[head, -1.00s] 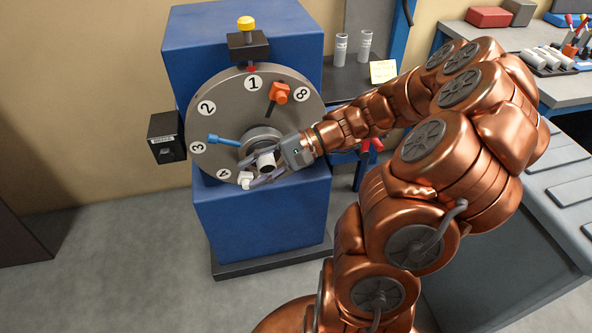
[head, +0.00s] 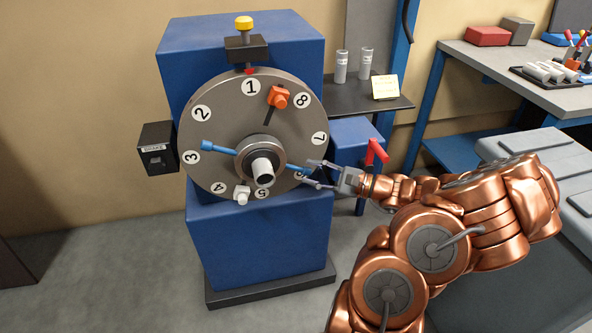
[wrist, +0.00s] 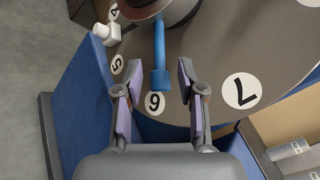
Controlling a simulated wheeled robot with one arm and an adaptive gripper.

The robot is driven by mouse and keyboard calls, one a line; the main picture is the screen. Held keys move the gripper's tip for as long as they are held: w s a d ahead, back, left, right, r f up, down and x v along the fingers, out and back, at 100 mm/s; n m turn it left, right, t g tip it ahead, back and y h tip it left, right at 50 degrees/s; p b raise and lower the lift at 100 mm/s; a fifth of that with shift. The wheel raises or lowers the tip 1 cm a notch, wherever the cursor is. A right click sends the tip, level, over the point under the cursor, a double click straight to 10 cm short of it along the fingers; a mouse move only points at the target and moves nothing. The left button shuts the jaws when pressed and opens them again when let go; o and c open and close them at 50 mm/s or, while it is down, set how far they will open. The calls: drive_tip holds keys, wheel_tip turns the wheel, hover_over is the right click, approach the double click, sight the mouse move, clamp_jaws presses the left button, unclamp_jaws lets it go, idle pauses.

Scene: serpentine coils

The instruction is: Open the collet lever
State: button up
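The round grey faceplate (head: 225,115) on the blue machine carries numbered white discs and a central hub (head: 263,170). A blue lever bar shows on both sides of the hub: its left arm (head: 222,149) ends by the 3, its right arm (head: 294,168) points towards the 6. The pictures do not name the collet lever; this blue bar may be it. My gripper (head: 312,174) is open at the plate's lower right edge. In the wrist view the blue right arm's knobbed end (wrist: 160,78) lies between the open fingers, with gaps on both sides.
An orange clamp (head: 278,97) and a white block (head: 242,195) stick out from the plate. A yellow-topped plunger (head: 245,24) sits above it and a black box (head: 159,148) at left. A red handle (head: 376,152) stands on a blue box just behind my wrist.

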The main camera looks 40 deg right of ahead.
sight(300, 169)
drive_tip(key=shift+x, duration=2.45)
clamp_jaws()
drive_tip(key=shift+a, duration=0.1)
